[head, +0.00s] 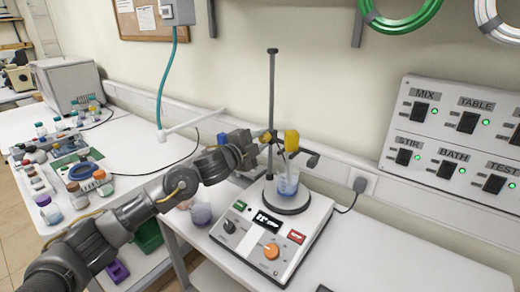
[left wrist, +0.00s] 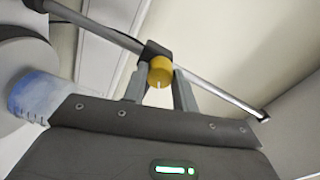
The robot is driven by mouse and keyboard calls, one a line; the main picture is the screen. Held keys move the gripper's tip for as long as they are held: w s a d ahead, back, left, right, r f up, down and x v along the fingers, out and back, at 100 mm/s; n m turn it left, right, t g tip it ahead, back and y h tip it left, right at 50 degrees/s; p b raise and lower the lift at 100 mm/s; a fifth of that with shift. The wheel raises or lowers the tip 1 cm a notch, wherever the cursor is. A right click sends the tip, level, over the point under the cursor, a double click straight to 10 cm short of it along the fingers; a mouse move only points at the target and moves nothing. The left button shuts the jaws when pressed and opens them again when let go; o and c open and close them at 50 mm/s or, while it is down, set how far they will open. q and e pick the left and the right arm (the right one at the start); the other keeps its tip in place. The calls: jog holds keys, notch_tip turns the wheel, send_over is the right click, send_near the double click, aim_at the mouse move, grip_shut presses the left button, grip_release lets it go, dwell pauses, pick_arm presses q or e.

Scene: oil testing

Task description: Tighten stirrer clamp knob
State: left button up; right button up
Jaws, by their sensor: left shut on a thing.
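The clamp knob (left wrist: 160,72) is yellow with a white line on it. It sits on a dark clamp block (left wrist: 154,50) on a metal stand rod (left wrist: 215,94). My left gripper (left wrist: 160,82) has a finger on either side of the knob and is shut on it. In the head view my left gripper (head: 259,142) reaches the rod (head: 272,90) from the left, and its grip is small and partly hidden. A yellow stirrer part (head: 291,140) is right of the rod, above a beaker of blue liquid (head: 287,184). My right gripper is not in view.
The beaker stands on the stirrer's round plate, on a white control unit (head: 318,212) with an orange dial (head: 271,251). A wall switch panel (head: 455,135) is at right. Bottles and a rack (head: 60,150) crowd the left table. The right table (head: 420,255) is mostly clear.

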pick_arm(q)
jog(key=m+b, duration=0.3)
jog(key=shift+f, duration=0.25)
jog(key=shift+r+m+b, duration=0.2)
jog(key=shift+m+b, duration=0.8)
jog(key=shift+m, duration=0.2)
jog(key=o, duration=1)
